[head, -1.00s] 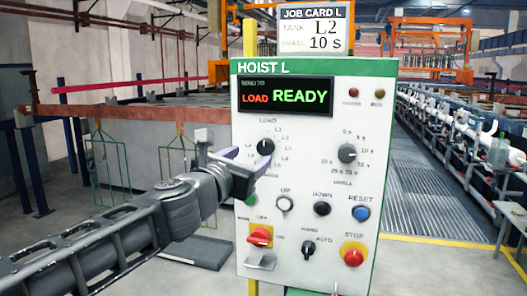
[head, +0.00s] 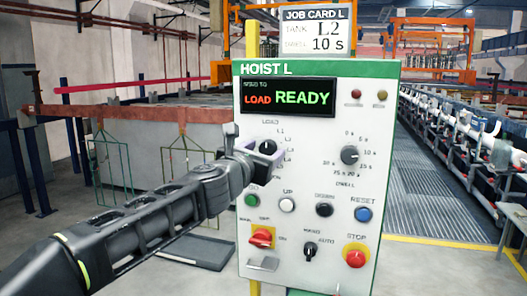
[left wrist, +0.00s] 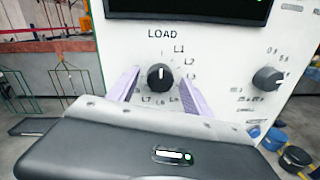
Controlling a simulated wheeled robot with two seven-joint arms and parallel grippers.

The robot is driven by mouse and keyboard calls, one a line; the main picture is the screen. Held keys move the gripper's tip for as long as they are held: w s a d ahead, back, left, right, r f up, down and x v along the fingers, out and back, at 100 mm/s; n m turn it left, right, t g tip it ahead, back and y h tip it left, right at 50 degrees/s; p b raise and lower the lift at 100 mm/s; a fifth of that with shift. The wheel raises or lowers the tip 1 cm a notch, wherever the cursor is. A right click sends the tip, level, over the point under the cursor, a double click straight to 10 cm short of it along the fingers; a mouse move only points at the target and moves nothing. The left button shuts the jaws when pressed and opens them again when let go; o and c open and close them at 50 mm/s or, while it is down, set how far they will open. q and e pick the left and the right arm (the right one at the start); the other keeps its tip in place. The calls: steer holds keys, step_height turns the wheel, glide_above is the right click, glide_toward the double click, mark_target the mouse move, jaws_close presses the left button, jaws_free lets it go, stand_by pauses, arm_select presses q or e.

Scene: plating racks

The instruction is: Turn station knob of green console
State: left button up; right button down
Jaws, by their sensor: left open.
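The green-topped console (head: 318,68) stands in front of me, labelled HOIST L, with a display (head: 288,97) reading LOAD and READY. The black station knob (head: 267,147) sits under the display, ringed by tank marks. In the left wrist view the knob (left wrist: 160,77) has its white pointer upward toward LOAD. My left gripper (head: 268,156) is open at the knob. Its lilac fingers (left wrist: 160,88) stand on either side of the knob; I cannot tell whether they touch it. The right gripper is not in view.
The dwell knob (head: 349,155) is to the right. Below are the green button (head: 251,200), UP button (head: 287,204), another black button (head: 324,209), blue RESET (head: 363,214), red switch (head: 261,237) and red STOP (head: 355,257). A job card (head: 314,32) above reads L2, 10 s.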

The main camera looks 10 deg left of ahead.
arm_select(q)
jaws_close()
stand_by(0.7)
